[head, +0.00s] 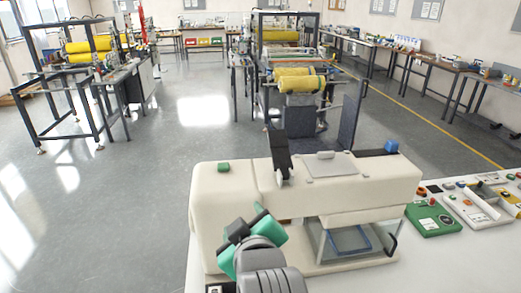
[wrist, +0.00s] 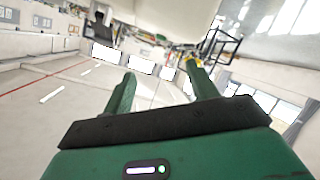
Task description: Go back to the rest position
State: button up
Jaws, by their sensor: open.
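My gripper (wrist: 160,88) shows in the wrist view with its two green fingers apart and nothing between them. The wrist view is tilted and looks out across the room. In the head view my green and black gripper (head: 250,228) is at the lower middle, in front of the cream machine (head: 225,205). The fingertips are hard to make out there. I cannot tell whether the gripper touches the machine's front.
The cream machine stands on a white table (head: 480,252) and has a clear-walled opening with a blue frame (head: 350,238). A green device (head: 433,220) lies to its right. Rigs with yellow rolls (head: 300,83) stand behind. The grey floor (head: 120,200) at left is clear.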

jog(key=s+d+r+m+t+h, duration=0.1)
jog(key=s+r+m+t, duration=0.35)
jog(key=s+r, duration=0.6)
jog(key=s+d+r+m+t+h, duration=0.2)
jog(key=s+r+m+t, duration=0.35)
jog(key=r, duration=0.75)
jog(key=s+r+p, duration=0.2)
jog(key=r+p, duration=1)
jog(key=r, duration=0.1)
jog(key=s+r+t+p, duration=0.1)
jog(key=r+p, duration=1.1)
jog(key=r, duration=0.1)
jog(key=shift+s+a+n+p, duration=0.15)
jog(key=shift+s+n+p, duration=0.15)
jog(key=shift+s+p, duration=0.1)
